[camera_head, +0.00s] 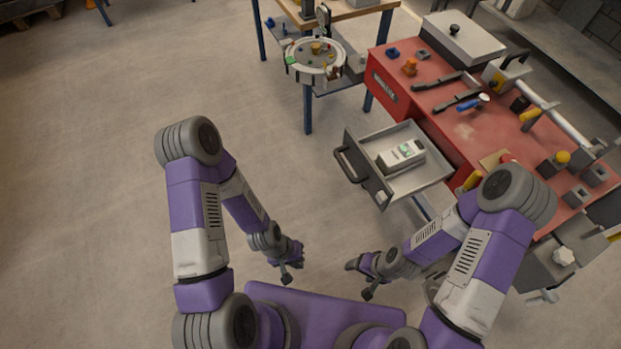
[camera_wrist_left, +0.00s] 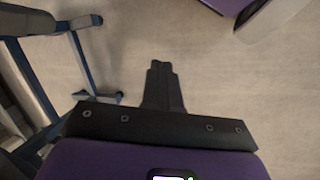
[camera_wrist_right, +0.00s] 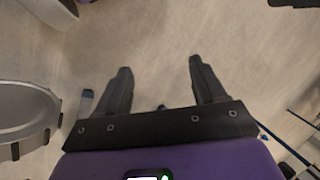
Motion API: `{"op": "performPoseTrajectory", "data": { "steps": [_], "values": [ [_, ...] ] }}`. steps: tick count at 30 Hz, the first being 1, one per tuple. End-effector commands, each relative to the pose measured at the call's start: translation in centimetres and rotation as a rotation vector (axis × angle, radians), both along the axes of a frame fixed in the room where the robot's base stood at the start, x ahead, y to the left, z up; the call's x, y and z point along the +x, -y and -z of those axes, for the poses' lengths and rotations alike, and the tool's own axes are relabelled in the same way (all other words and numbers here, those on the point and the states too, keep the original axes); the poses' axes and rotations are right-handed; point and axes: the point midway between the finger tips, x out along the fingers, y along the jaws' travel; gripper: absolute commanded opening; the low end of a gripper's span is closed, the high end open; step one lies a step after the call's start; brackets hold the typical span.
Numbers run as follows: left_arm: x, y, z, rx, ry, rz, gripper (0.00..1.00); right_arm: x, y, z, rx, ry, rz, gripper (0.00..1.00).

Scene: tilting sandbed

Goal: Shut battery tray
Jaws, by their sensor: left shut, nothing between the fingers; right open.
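The battery tray (camera_head: 433,176) is a grey drawer pulled out from the left side of the red workbench, in the head view. A dark bar handle (camera_head: 347,165) is on its outer left front. A white battery pack (camera_head: 401,154) with a green mark lies inside it. My left gripper (camera_head: 287,277) is shut and empty, below and left of the tray; its closed fingers show in the left wrist view (camera_wrist_left: 162,85). My right gripper (camera_head: 359,281) is open and empty, below the tray and apart from it; its spread fingers show in the right wrist view (camera_wrist_right: 160,85).
The red workbench (camera_head: 462,132) carries tools, blocks and a grey lidded box (camera_head: 463,38). The floor left of the drawer is clear.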

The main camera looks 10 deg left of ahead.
Motion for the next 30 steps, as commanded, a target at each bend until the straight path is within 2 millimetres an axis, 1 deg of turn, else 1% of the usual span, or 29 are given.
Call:
{"op": "performPoseTrajectory", "data": {
  "steps": [1,4,6,8,9,11,12,14,15,17,18,21,24,25,28,30],
  "values": [
    [-0.7,0.0,0.5,-0.013,-0.065,-0.04,0.0,0.0,0.0,0.1,0.0,0.0,0.001,0.78],
    [-2.6,0.5,1.0,-0.084,-0.264,-0.173,0.0,0.0,0.0,0.3,-0.001,-0.001,0.001,0.93],
    [-3.6,1.7,0.6,-0.185,-0.432,-0.298,0.0,0.0,0.0,0.4,-0.001,-0.001,0.001,0.94],
    [-3.6,3.1,-0.4,-0.31,-0.572,-0.419,0.0,0.0,0.0,0.5,-0.001,-0.001,0.001,0.94],
    [-3.0,4.0,-1.3,-0.41,-0.654,-0.499,0.0,0.0,0.0,0.6,-0.001,-0.001,0.001,0.94],
    [-1.3,5.0,-2.9,-0.577,-0.754,-0.62,0.0,0.0,0.0,0.7,-0.001,-0.001,0.001,0.94],
    [0.3,5.3,-4.1,-0.696,-0.804,-0.698,0.0,0.0,0.0,0.7,-0.001,-0.001,0.001,0.94],
    [3.2,5.2,-5.8,-0.877,-0.855,-0.806,0.0,0.0,0.0,0.8,0.0,0.0,0.001,0.94],
    [5.1,4.6,-6.9,-0.996,-0.871,-0.869,0.0,0.0,0.0,0.9,0.0,0.0,0.001,0.94],
    [7.8,3.3,-8.2,-1.157,-0.876,-0.957,0.0,0.0,0.0,0.9,0.0,0.0,0.001,0.94],
    [9.4,2.2,-9.0,-1.252,-0.87,-1.005,0.0,0.0,0.0,1.0,0.0,0.0,0.001,0.94],
    [12.3,-0.4,-10.3,-1.436,-0.84,-1.093,0.0,0.0,0.0,1.0,0.0,0.0,0.001,0.94],
    [13.8,-2.0,-10.9,-1.538,-0.813,-1.139,0.0,0.0,0.0,1.1,0.0,0.0,0.001,0.94],
    [14.1,-2.3,-11.1,-1.555,-0.808,-1.146,0.0,0.0,0.0,1.1,0.0,0.0,0.001,0.94],
    [14.7,-2.1,-11.3,-1.576,-0.802,-1.154,0.0,0.0,0.0,1.2,0.0,0.0,0.001,0.94],
    [15.3,-1.3,-11.5,-1.575,-0.803,-1.151,0.0,0.0,0.0,1.4,0.0,0.0,0.001,0.94]
  ]
}}
